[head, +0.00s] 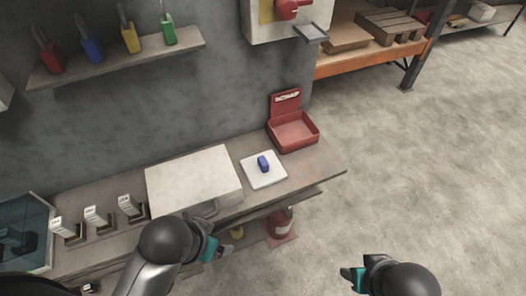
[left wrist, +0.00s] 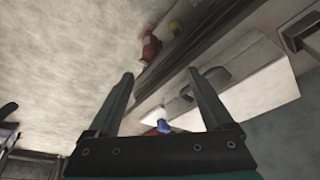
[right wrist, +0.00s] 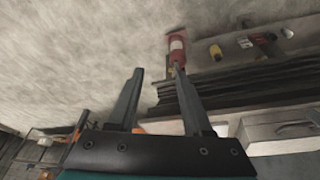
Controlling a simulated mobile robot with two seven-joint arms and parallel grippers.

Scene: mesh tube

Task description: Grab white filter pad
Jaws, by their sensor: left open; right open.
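A flat white square pad (head: 254,178) lies on the workbench (head: 312,176) right of a large white case. A small blue piece (head: 263,163) sits on the pad. In the left wrist view the blue piece (left wrist: 163,126) shows beyond the fingers, beside part of the white pad (left wrist: 151,116). My left gripper (head: 220,250) is open and empty in front of the bench, nearer me than the white case. My right gripper (head: 347,276) is open and empty over the floor, right of the bench. Neither gripper touches the pad.
The white case (head: 190,178) stands left of the pad, and an open red box (head: 293,132) behind it. Several small stands (head: 97,219) and a glass tank (head: 25,235) are further left. A fire extinguisher (head: 281,222) is below the bench. The floor at right is clear.

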